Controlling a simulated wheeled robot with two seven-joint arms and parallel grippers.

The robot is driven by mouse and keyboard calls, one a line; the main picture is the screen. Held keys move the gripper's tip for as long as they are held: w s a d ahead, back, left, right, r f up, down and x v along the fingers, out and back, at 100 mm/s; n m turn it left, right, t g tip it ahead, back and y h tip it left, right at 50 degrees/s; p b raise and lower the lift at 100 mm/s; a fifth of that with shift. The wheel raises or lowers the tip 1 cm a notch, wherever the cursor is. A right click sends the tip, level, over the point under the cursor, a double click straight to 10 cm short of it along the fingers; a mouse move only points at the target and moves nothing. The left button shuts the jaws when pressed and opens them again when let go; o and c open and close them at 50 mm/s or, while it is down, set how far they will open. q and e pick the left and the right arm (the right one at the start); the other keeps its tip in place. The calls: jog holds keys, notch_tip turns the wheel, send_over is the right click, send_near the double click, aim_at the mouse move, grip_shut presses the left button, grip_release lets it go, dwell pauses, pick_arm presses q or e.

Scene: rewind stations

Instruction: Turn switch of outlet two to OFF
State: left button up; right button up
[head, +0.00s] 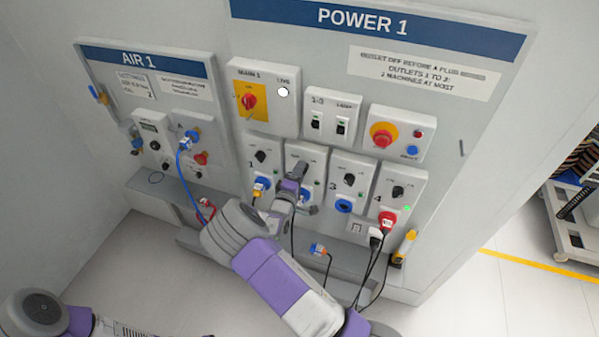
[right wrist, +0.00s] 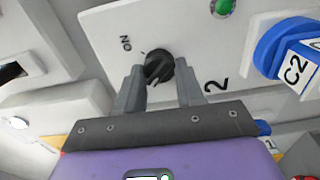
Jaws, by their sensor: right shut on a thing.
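The outlet two panel (head: 318,155) is a pale box in the lower row under POWER 1. Its switch is a round black knob (right wrist: 158,66), with the label ON to its left and the number 2 to its right in the right wrist view. My right gripper (head: 298,175) reaches this panel and hides the knob in the head view. In the right wrist view the gripper (right wrist: 160,85) is shut on the knob, one finger on each side. I cannot tell the knob's exact setting. My left gripper is out of view.
A blue plug marked C2 (right wrist: 297,62) sits close beside the knob, near a green lamp (right wrist: 223,7). Outlet three (head: 349,182) and outlet four (head: 398,192) stand to the right. Cables hang over the ledge below. The AIR 1 board (head: 150,85) is at left.

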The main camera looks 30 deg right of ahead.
dwell(0.5)
jog(key=o, duration=1)
jog(key=shift+o, duration=0.2)
jog(key=v, duration=0.7)
jog(key=shift+s+a+b, duration=0.2)
jog(key=shift+s+b, duration=0.05)
jog(key=shift+b, duration=0.2)
jog(key=shift+f, duration=0.1)
